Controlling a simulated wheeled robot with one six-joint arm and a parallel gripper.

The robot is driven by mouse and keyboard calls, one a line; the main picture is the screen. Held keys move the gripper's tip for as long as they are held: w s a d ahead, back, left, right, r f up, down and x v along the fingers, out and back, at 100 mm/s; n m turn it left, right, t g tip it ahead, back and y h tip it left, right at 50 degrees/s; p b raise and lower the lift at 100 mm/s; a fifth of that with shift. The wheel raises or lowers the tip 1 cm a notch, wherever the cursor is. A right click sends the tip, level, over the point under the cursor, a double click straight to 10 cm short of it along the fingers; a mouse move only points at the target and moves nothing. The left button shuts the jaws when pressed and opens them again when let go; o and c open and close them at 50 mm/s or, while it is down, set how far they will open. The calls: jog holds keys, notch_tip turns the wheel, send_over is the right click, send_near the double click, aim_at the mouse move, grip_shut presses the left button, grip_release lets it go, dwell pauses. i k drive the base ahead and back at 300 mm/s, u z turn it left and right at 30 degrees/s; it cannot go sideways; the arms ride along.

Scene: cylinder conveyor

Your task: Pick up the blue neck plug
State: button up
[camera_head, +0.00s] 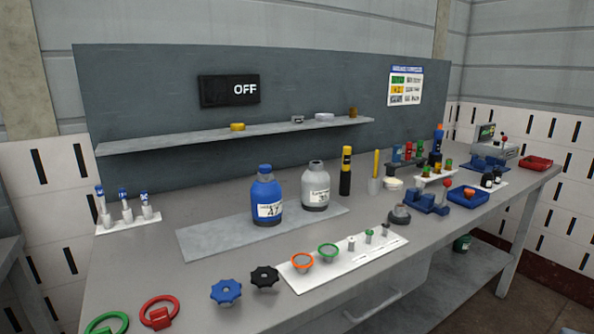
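I cannot tell for sure which item is the blue neck plug. A small blue cylindrical piece (397,153) stands beside red and green ones on a rack at the back right. Three small grey pieces with blue markings (123,207) stand on a white strip at the far left. A blue cylinder (266,195) with a white label and a blue top stands on a grey mat (200,243), beside a grey cylinder (316,187) with a grey top. My gripper is not in view.
A blue star knob (225,292), a black knob (264,277) and red (159,312) and green (105,324) handwheels lie along the front edge. A white tray (305,281) holds rings and small plugs. A shelf (200,137) hangs behind. The left tabletop has free room.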

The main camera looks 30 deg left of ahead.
aim_at(265, 169)
jog(key=z, duration=0.25)
jog(key=i, duration=0.75)
jog(key=z, duration=0.35)
jog(key=k, duration=1.25)
jog(key=u, duration=1.4)
